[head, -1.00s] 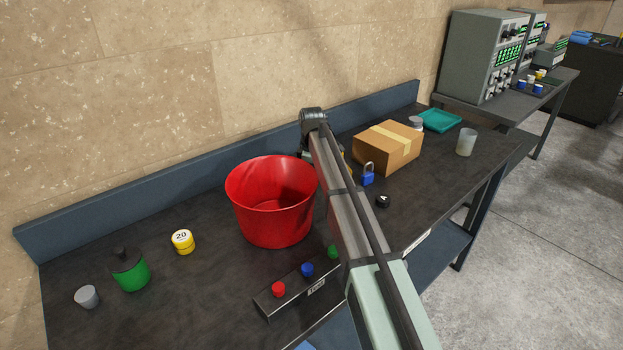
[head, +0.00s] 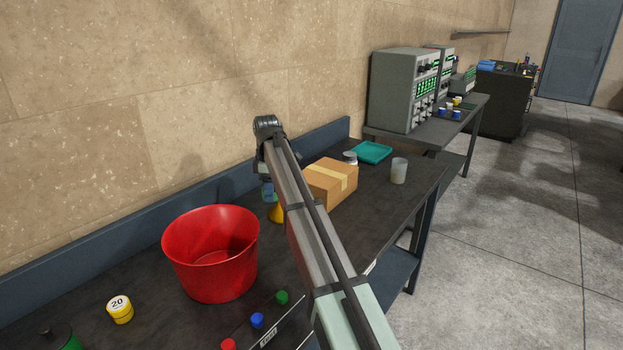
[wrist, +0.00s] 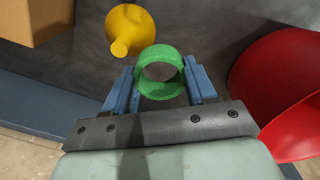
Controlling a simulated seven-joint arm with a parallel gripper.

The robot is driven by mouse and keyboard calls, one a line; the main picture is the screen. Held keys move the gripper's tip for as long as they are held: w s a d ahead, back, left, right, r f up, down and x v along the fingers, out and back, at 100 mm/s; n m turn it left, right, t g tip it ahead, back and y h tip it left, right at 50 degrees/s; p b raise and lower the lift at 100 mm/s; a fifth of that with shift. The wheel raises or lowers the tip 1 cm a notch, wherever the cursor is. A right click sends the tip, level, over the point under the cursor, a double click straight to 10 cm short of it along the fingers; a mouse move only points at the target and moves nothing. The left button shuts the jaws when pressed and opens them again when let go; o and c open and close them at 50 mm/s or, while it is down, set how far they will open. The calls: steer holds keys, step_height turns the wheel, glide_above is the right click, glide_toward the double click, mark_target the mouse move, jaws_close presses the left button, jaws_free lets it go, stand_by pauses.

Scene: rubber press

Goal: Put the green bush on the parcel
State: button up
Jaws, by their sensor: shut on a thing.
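The green bush (wrist: 160,74), a short open ring, is between the blue fingers of my gripper (wrist: 162,84) in the wrist view. My gripper is shut on it, above the dark bench. In the head view my gripper (head: 268,191) hangs behind the red bucket and left of the parcel, partly hidden by my arm. The parcel (head: 331,184) is a brown cardboard box with a pale tape strip, its left side partly covered by my arm. Its corner shows at the top left of the wrist view (wrist: 35,22). The bush is apart from the parcel.
A yellow funnel-like piece (head: 276,212) stands on the bench near my gripper. The red bucket (head: 212,252) is to the left. A teal tray (head: 373,152), a grey tin (head: 350,157) and a translucent cup (head: 398,171) are beyond the parcel. The wall edges the bench behind.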

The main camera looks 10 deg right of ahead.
steer(key=w+d+r+m, duration=0.1)
steer(key=w+d+r, duration=0.3)
steer(key=d, duration=0.5)
steer(key=w+d+r+m, duration=0.1)
steer(key=w+d+r, duration=0.1)
steer(key=w+d, duration=0.6)
step_height(320, 180, up, 4)
steer(key=f+n, duration=0.1)
steer(key=n, duration=0.4)
glide_above(326, 172)
steer(key=shift+w+f, duration=0.15)
steer(key=shift+f, duration=4.5)
steer(key=shift+f, duration=0.15)
steer(key=o, duration=1)
steer(key=shift+o, duration=0.2)
